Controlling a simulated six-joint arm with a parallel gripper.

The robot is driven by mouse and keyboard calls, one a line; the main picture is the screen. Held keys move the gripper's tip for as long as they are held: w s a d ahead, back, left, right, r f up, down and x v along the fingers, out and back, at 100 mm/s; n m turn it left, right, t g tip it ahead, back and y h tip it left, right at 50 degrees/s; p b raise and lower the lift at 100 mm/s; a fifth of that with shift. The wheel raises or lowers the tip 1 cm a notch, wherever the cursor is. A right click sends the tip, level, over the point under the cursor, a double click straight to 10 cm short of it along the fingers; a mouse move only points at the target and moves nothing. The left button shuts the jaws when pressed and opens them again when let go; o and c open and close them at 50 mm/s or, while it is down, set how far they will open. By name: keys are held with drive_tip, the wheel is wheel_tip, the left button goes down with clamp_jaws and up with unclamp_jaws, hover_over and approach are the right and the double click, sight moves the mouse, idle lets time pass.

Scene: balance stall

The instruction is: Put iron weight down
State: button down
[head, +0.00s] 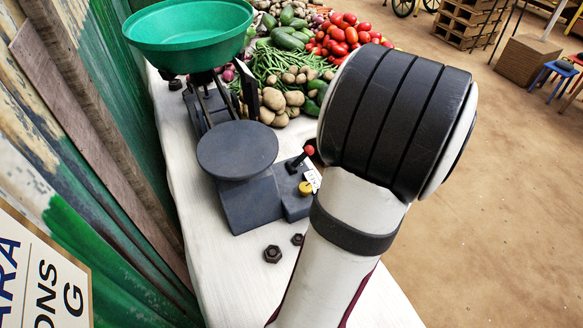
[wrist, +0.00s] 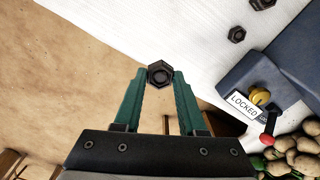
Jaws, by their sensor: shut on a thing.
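My gripper (wrist: 162,76) is shut on a dark hexagonal iron weight (wrist: 160,73), held between the tips of its green fingers. In the wrist view the weight shows over the edge of the white-covered table (wrist: 190,40), with brown floor beyond; its height is unclear. In the head view my arm hides the gripper and this weight. The balance (head: 250,205) stands on the table, with a flat grey plate (head: 237,150) and a raised green pan (head: 188,40). A "LOCKED" label (wrist: 242,106) shows beside its yellow knob (wrist: 260,97) and red-tipped lever (wrist: 267,140).
Two more iron weights, a larger one (head: 272,253) and a smaller one (head: 297,239), lie on the cloth before the balance. Potatoes (head: 280,105), green beans (head: 275,65) and tomatoes (head: 345,35) crowd the back. A green plank wall (head: 120,100) runs along the left.

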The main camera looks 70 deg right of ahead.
drive_tip(key=w+d+r, duration=0.2)
drive_tip(key=w+r, duration=0.8)
drive_tip(key=w, duration=0.1)
drive_tip(key=w+d+r, duration=0.2)
drive_tip(key=w+r, duration=0.9)
hover_over(227, 161)
drive_tip(key=shift+n, duration=0.4)
wheel_tip(227, 161, down, 7)
drive_tip(key=shift+s, duration=0.1)
drive_tip(key=f, duration=0.4)
drive_tip(key=shift+w+f, duration=0.1)
drive_tip(key=shift+w, duration=0.1)
drive_tip(key=shift+f, duration=0.1)
drive_tip(key=shift+c, duration=2.4)
unclamp_jaws()
